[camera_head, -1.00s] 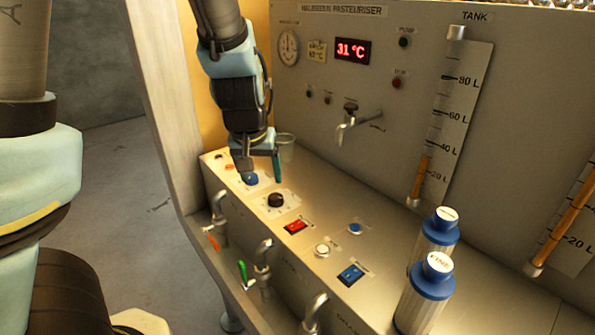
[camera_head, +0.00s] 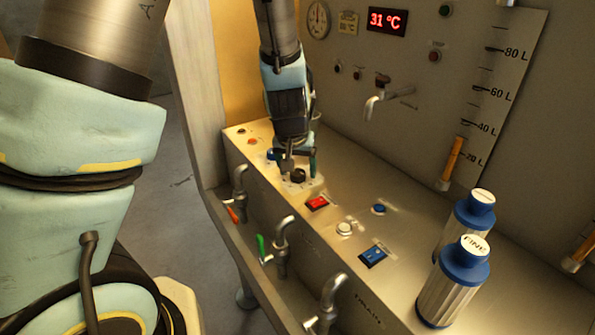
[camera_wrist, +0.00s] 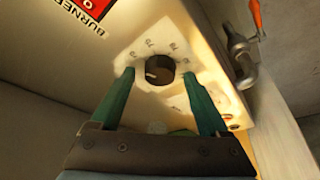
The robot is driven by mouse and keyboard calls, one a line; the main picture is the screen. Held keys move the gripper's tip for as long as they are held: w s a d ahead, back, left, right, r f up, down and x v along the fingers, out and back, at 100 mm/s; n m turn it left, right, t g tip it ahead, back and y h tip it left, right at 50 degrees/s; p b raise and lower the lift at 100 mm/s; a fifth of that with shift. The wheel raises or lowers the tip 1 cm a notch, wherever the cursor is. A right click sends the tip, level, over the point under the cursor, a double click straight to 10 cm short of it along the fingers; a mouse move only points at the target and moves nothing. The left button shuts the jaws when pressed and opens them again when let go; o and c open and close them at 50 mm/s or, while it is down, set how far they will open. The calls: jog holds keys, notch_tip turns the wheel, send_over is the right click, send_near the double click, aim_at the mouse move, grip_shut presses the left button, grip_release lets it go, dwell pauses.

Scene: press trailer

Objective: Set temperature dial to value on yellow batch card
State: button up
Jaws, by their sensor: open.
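A black round dial (camera_head: 298,175) sits on the sloping panel, on a pale plate. The red display (camera_head: 386,20) shows 31 °C.
A blue knob (camera_head: 271,154) is partly hidden beside my gripper. A red switch (camera_head: 317,203), marked burner in the wrist view, lies right of the dial. Taps (camera_head: 281,236) line the front edge. Two blue-capped canisters (camera_head: 447,285) stand at right.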

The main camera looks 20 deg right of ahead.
jog(key=shift+f, duration=0.15)
grip_shut()
dwell(0.6)
